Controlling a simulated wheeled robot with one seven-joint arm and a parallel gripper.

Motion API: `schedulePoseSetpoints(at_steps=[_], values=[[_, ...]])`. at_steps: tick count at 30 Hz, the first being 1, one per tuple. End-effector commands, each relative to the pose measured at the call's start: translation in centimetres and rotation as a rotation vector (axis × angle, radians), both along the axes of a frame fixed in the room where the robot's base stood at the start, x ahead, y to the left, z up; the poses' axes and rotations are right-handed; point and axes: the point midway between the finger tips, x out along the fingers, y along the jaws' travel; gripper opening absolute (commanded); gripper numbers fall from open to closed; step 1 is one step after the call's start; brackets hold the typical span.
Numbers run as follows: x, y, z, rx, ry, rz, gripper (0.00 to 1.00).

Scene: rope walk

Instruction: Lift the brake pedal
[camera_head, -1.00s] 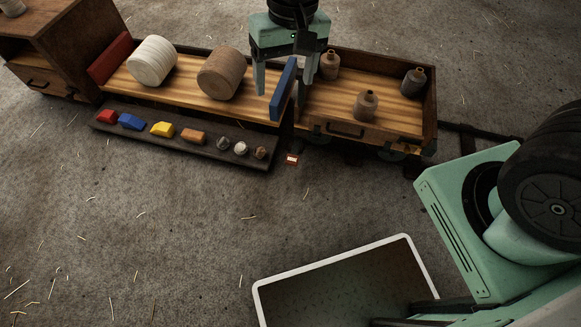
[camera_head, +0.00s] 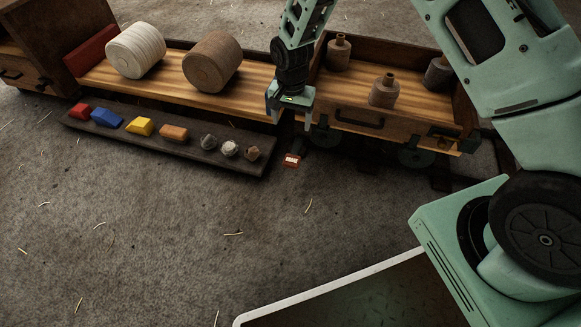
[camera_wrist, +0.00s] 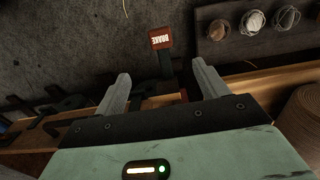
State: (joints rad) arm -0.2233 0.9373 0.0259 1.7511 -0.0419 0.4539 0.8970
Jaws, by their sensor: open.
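The brake pedal (camera_head: 291,160) is a small red pad lettered in white, on a dark arm low in front of the wagon, near the joint between its two decks. In the wrist view the pedal (camera_wrist: 160,38) shows its BRAKE lettering, just beyond and between my fingertips. My gripper (camera_head: 289,118) points down above the pedal, open and empty, at the wagon's front edge. In the wrist view my gripper (camera_wrist: 160,76) has its two grey fingers spread apart, with the pedal's dark arm running between them. No contact with the pedal shows.
Two spools, one white (camera_head: 136,50) and one brown (camera_head: 212,62), lie on the left deck. Bottles stand in the right wagon (camera_head: 400,118). A white-rimmed bin (camera_head: 330,288) is in front.

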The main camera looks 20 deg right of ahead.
Motion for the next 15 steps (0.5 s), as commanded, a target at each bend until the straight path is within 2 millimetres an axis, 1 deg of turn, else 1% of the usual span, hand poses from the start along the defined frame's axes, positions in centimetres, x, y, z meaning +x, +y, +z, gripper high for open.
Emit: schedulePoseSetpoints(at_steps=[1, 5, 7, 15], values=[[0.1, -0.2, -0.7, -0.002, 0.0, -0.006, 0.73], [0.2, -0.2, -1.7, -0.003, 0.0, -0.01, 0.73], [0.2, -0.2, -2.7, -0.003, 0.0, -0.01, 0.73], [0.1, -0.2, -8.4, -0.003, 0.001, -0.008, 0.73]])
